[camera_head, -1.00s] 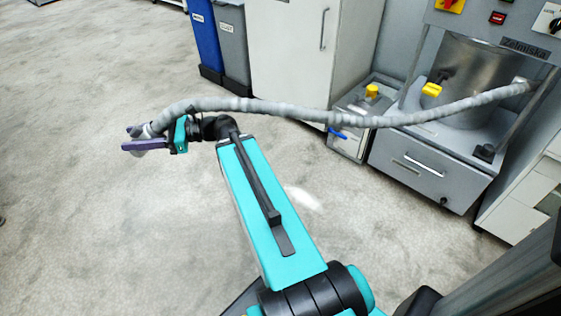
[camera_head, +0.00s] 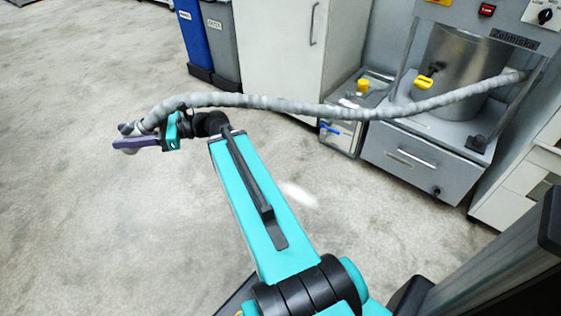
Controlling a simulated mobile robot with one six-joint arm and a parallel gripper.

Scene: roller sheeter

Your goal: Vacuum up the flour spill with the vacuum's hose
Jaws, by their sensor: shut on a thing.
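The vacuum (camera_head: 462,72) is a grey steel machine at the upper right. Its grey hose (camera_head: 290,106) runs from the machine's right side, across in front of the cabinets, to my gripper (camera_head: 128,143) at the left. My gripper is shut on the hose near its free end, held up over the floor. The flour spill (camera_head: 299,194) is a small white patch on the grey floor, just right of my upper arm link. The hose end is far to the left of the spill, and its mouth is hard to make out.
A small steel box with yellow and blue handles (camera_head: 343,128) stands left of the vacuum. A white cabinet (camera_head: 275,50), a grey bin (camera_head: 222,40) and a blue bin (camera_head: 193,38) stand at the back. A white drawer unit (camera_head: 530,175) is at the right. The floor at left is open.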

